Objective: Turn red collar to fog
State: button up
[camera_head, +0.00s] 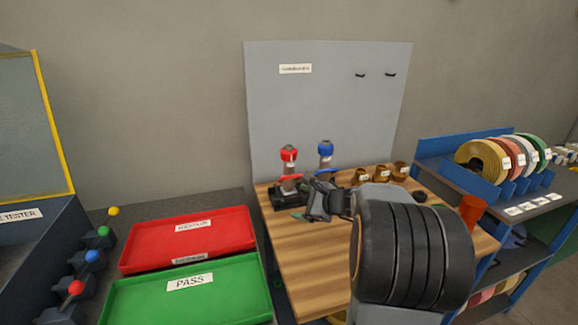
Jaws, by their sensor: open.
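A spray bottle or pump with a red collar (289,153) stands upright in a dark holder (286,200) at the back left of the wooden bench. My gripper (306,207) is open, just right of and in front of the red-collared piece's base. My arm hides part of the bench, and whether a fingertip touches the piece cannot be told. A similar piece with a blue collar (325,149) stands to its right, its lower part partly hidden by my gripper.
Several brass-coloured cups (380,172) with labels stand at the bench's back right. An orange cylinder (470,210) is at its right edge. A grey board (330,100) rises behind. A red tray (150,250) and a green PASS tray (215,306) lie left. The bench's front left (305,265) is clear.

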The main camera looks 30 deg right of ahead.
jog(key=w+d+r+m+t, duration=0.1)
jog(key=w+d+m+t, duration=0.1)
jog(key=d+m, duration=0.1)
jog(key=m+t+h, duration=0.3)
jog(key=m+t, duration=0.1)
jog(key=m, duration=0.3)
send_near(294, 153)
jog(key=shift+m, duration=0.3)
jog(key=w, duration=0.4)
jog(key=w+a+p, duration=0.1)
jog(key=w, duration=0.3)
jog(key=w+a+p, duration=0.1)
jog(key=w, duration=0.3)
jog(key=shift+w+f, duration=0.1)
jog(key=shift+w, duration=0.2)
jog(key=shift+c, duration=0.3)
jog(key=c, duration=0.9)
jog(key=shift+o, duration=0.2)
jog(key=shift+d+y+p, duration=0.1)
jog(key=shift+y+p, duration=0.2)
jog(key=shift+y, duration=0.1)
